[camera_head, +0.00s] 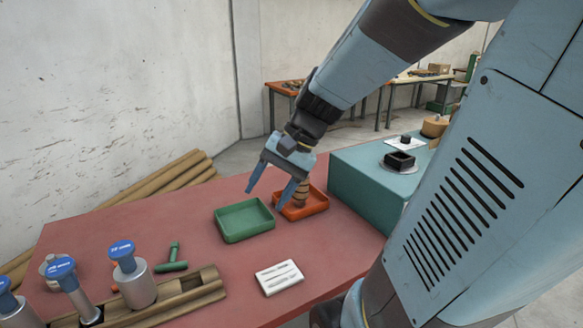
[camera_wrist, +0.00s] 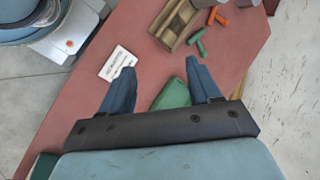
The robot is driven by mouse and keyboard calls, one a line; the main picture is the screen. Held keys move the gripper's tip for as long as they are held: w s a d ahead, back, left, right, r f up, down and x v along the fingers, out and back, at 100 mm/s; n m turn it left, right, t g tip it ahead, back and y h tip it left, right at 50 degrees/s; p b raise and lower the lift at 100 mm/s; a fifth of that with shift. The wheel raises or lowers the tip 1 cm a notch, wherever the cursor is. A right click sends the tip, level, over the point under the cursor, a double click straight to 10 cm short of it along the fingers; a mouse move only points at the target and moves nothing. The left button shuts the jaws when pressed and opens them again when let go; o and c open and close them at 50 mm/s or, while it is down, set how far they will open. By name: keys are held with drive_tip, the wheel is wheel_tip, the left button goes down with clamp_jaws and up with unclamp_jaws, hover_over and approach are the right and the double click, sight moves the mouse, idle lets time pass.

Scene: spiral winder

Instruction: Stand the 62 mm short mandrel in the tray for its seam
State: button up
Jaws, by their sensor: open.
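Several grey metal mandrels with blue lettered caps stand at the left of the red table in the head view. A wide one (camera_head: 137,285) stands by the wooden rack, a thinner one (camera_head: 82,302) is left of it, and another (camera_head: 10,303) is at the picture edge. The cap lettering is too small to read surely. A green tray (camera_head: 231,236) lies empty mid-table. An orange tray (camera_head: 316,207) beside it holds a brown ribbed piece (camera_head: 301,195). My gripper (camera_head: 268,196) is open and empty above the trays, and shows in the wrist view (camera_wrist: 160,75).
A grooved wooden rack (camera_head: 195,289) lies at the front left. A green T-shaped piece (camera_head: 173,262) is behind it. A white card (camera_head: 279,277) lies at the front. A teal block (camera_head: 355,180) stands right of the trays. Brown tubes (camera_head: 176,176) lie beyond the table.

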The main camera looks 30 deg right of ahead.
drive_tip(key=s+d+r+n+t+h, duration=0.2)
drive_tip(key=s+r+n+t+h, duration=0.2)
drive_tip(key=r+n+h, duration=0.2)
drive_tip(key=shift+s+d+r+n, duration=0.2)
drive_tip(key=shift+s+d+n, duration=0.1)
drive_tip(key=shift+s+n, duration=0.1)
